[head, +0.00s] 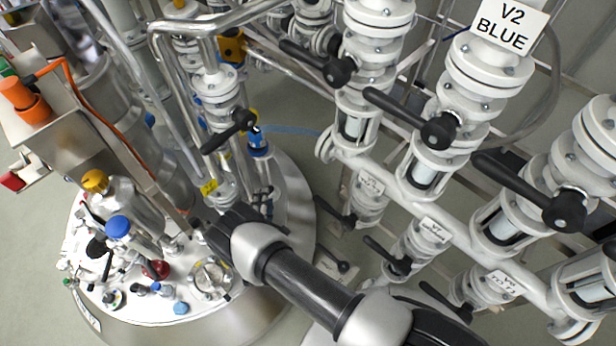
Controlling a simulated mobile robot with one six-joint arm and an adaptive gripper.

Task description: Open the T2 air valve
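My gripper (205,232) is over the right part of a round steel vessel lid (240,312), beside the lid's fittings. My arm comes in from the lower right. The fingers are dark and partly hidden by my own wrist, so I cannot tell whether they are open or hold anything. I cannot read a T2 label, so I cannot tell which valve is the T2 air valve. Small valves on the lid include a blue knob (118,227), a yellow knob (95,181), a red knob (156,269) and a black knob (96,248).
White flanged valves with black levers stand at right, one under a "V2 BLUE" sign (507,24). A black lever (230,130) sits on a vertical pipe above the lid. Steel pipes (170,90) and an orange cable (95,110) crowd the left. Bare floor (35,255) shows at lower left.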

